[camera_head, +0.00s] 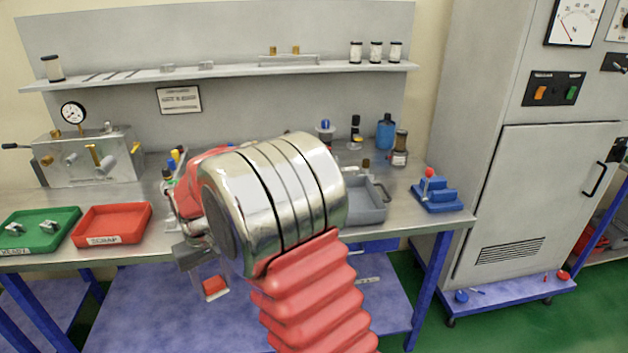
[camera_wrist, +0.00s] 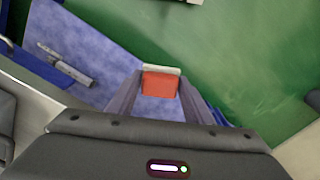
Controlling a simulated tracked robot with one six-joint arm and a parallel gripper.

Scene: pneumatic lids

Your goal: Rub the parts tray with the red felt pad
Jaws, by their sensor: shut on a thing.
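My gripper (camera_wrist: 160,90) is shut on the red felt pad (camera_wrist: 160,83), a small red block with a pale edge, held between the fingertips. In the head view the pad (camera_head: 214,287) shows below my wrist, in front of the bench's front edge, with the blue lower shelf behind it. The grey tray, which looks like the parts tray (camera_head: 372,214), sits on the bench to the right of my wrist. My arm hides its left part. The pad is apart from the tray.
A green tray (camera_head: 66,244) with small metal parts and a red tray (camera_head: 76,236) labelled SCRAP stand at the left. A blue fixture (camera_head: 437,197) stands right of the grey tray. Bottles (camera_head: 386,132) stand behind. A grey tool (camera_wrist: 65,65) lies on the lower shelf.

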